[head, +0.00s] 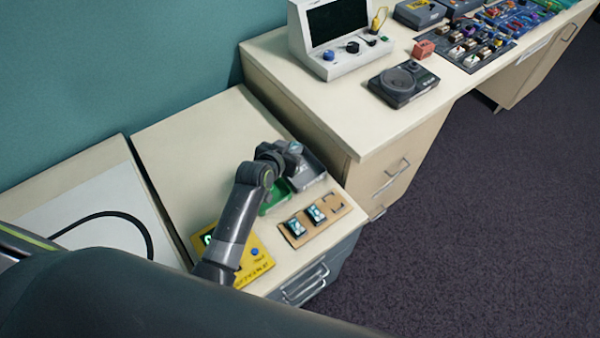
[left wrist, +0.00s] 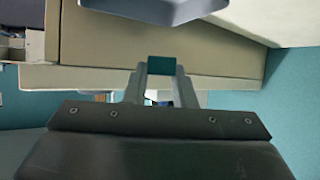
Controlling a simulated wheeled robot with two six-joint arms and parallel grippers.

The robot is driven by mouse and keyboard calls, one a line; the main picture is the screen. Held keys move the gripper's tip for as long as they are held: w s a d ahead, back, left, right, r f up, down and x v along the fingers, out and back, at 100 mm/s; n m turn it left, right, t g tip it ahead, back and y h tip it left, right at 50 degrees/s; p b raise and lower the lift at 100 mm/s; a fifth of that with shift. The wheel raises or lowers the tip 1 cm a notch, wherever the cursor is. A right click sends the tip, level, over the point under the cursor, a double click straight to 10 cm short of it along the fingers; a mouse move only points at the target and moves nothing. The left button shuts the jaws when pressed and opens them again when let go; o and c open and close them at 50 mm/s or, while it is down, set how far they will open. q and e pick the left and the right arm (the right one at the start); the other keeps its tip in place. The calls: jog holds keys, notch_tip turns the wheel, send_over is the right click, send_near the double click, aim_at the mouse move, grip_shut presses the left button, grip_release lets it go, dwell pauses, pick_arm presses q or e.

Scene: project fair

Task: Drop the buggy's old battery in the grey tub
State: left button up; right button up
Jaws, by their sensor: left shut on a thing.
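My left gripper (head: 292,150) is over the cabinet top, at the back edge of the grey tub (head: 308,172). It is shut on a small block with a teal face, which I take to be the old battery (left wrist: 161,65). In the left wrist view the block sits between the fingertips (left wrist: 160,75), and the grey tub (left wrist: 155,10) shows at the top, apart from it. In the head view the arm and gripper hide most of the block. My right gripper is not in view.
A green tub (head: 274,198) stands beside the grey one. A tan board (head: 298,238) holds two batteries (head: 316,214) and has an empty outlined spot. A yellow device (head: 256,262) lies near the arm. A higher desk (head: 330,105) stands behind to the right.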

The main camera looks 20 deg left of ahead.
pick_arm(q)
jog(key=shift+f, duration=0.15)
jog(key=o, duration=1.1)
jog(key=shift+c, duration=0.2)
jog(key=v, duration=1.7)
jog(key=shift+s+b, duration=0.25)
jog(key=shift+b, duration=0.15)
